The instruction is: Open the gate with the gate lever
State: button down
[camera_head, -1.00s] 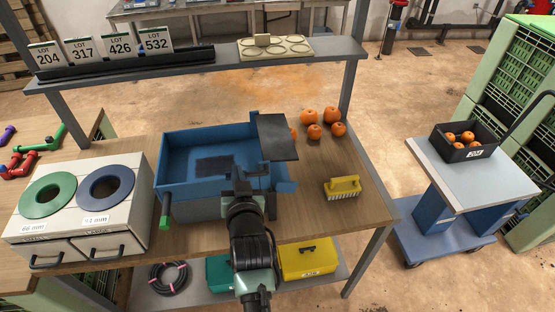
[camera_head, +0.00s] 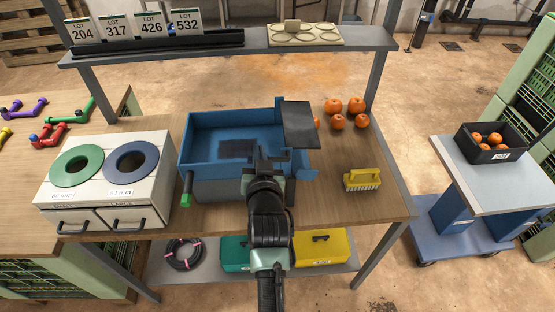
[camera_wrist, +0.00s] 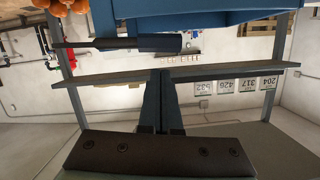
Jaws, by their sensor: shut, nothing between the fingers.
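A blue open tray (camera_head: 205,140) sits on the wooden table with a dark square patch on its floor. A lever with a green grip (camera_head: 187,187) sticks out at its left front corner and looks like the gate lever. A dark flat plate (camera_head: 299,122) stands at its right. My gripper (camera_head: 260,158) is over the tray's front right part, apart from the green grip; my arm hides part of the tray there. In the wrist view, my gripper's blue fingers (camera_wrist: 161,75) are together with nothing between them. A slim dark piece (camera_wrist: 115,44) lies beyond them, its identity unclear.
A yellow brush (camera_head: 362,179) and several oranges (camera_head: 345,112) lie right of the tray. A white box with green and blue rings (camera_head: 104,180) stands close on the left. A shelf (camera_head: 230,48) with lot cards spans behind.

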jog(key=r+b+v, duration=0.2)
jog(key=v, duration=0.8)
jog(key=shift+s+r, duration=0.1)
dwell(0.3)
notch_tip(320, 180, up, 25)
jog(key=n+t, duration=0.1)
jog(key=t, duration=0.5)
jog(key=s+r+t, duration=0.3)
jog(key=s+r, duration=0.3)
jog(key=r, duration=0.4)
jog(key=s+r+t, duration=0.3)
jog(key=s+r, duration=0.4)
jog(key=r, duration=0.4)
jog(key=shift+n+h+b, duration=0.3)
jog(key=shift+h+b, duration=0.1)
